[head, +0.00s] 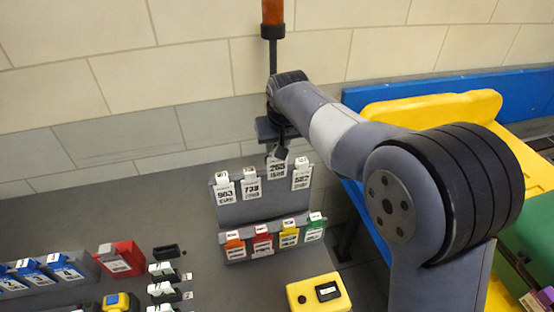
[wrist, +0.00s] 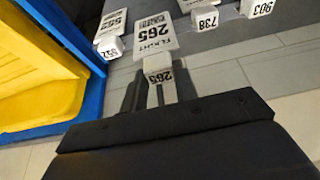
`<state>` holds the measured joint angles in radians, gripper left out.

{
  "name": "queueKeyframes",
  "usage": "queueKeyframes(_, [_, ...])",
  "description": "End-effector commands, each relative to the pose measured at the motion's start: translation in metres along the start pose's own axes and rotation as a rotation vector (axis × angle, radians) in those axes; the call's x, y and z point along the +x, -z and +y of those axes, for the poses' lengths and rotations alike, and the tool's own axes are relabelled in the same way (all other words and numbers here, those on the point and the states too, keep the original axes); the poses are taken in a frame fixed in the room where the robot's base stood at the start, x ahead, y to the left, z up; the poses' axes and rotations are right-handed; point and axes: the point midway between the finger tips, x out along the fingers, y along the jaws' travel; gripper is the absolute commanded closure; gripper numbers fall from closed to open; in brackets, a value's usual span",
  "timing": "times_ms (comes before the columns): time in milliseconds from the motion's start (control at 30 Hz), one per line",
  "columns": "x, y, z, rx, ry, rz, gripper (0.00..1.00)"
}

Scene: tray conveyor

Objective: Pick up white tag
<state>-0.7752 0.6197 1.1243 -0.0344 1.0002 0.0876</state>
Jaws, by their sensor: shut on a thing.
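A white tag marked 265 (head: 277,170) is in the upper row of the grey rack (head: 250,213). My gripper (head: 279,153) is at its top end, coming from above. In the wrist view the tag's printed face (wrist: 153,36) and its white top block are seen, and my gripper (wrist: 158,92) is shut on that block. Other white tags, 903 (head: 225,192), 738 (head: 251,186) and 552 (head: 301,178), hang beside it. The dark fingers hide part of the tag's top in the head view.
Orange (head: 235,246), red (head: 262,240), yellow (head: 289,235) and green (head: 314,229) tags hang in the lower row. A yellow box (head: 318,293) with a black button stands in front. A wall and an orange lamp (head: 272,12) stand behind.

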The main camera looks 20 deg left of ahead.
Motion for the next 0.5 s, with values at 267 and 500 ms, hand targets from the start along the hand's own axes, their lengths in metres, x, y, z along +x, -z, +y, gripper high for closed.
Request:
queueKeyframes(267, [-0.014,-0.050,0.000,0.000,0.000,-0.004,1.00])
queueKeyframes(500, [-0.032,-0.091,-0.001,0.000,0.001,-0.003,1.00])
